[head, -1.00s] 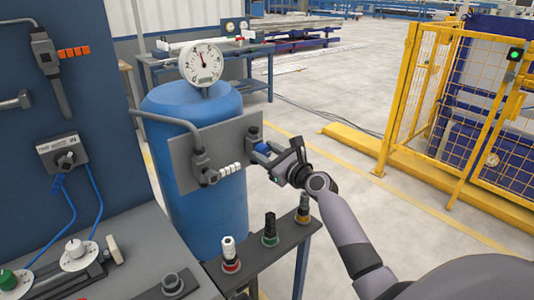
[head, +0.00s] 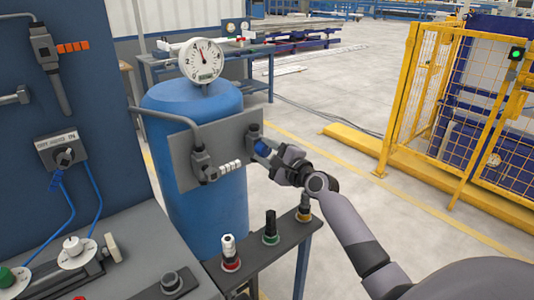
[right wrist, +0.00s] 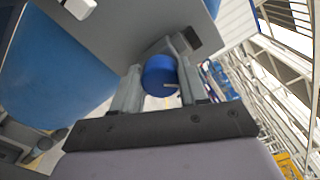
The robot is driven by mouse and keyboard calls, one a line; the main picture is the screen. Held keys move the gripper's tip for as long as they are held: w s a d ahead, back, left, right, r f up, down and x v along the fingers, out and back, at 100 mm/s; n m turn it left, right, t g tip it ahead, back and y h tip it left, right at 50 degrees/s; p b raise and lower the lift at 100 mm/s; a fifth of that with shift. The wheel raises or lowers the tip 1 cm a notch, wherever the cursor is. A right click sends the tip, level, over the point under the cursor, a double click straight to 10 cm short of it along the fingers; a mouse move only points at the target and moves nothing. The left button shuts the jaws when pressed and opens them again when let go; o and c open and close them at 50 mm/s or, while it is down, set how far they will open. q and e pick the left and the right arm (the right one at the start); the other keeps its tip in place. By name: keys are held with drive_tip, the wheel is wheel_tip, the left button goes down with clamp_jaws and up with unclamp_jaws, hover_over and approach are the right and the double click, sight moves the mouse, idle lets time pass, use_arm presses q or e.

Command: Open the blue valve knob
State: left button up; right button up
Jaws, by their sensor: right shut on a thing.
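The blue valve knob (head: 262,149) is on the right side of the grey plate (head: 214,150) in front of the blue tank. In the right wrist view the blue knob (right wrist: 160,75) sits between the two finger pads, with a pale mark on its face. My right gripper (head: 267,152) is shut on the knob; it also shows in the right wrist view (right wrist: 155,85). The fingers partly hide the knob in the head view. My left gripper is not in view.
The blue tank (head: 190,103) carries a round gauge (head: 203,60) on top. A narrow shelf with red, green and yellow-ringed knobs (head: 270,238) stands below my right arm. A yellow fence (head: 432,80) stands at the right. The floor between is clear.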

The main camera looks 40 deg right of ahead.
drive_tip(key=n+b, duration=0.1)
drive_tip(key=n, duration=0.3)
drive_tip(key=shift+f+n, duration=0.1)
drive_tip(key=shift+n, duration=2.2)
drive_tip(key=o, duration=1.1)
drive_tip(key=shift+c, duration=0.2)
drive_tip(key=shift+f, duration=0.1)
drive_tip(key=s, duration=0.7)
drive_tip(key=shift+d, duration=0.25)
drive_tip(key=shift+s, duration=0.1)
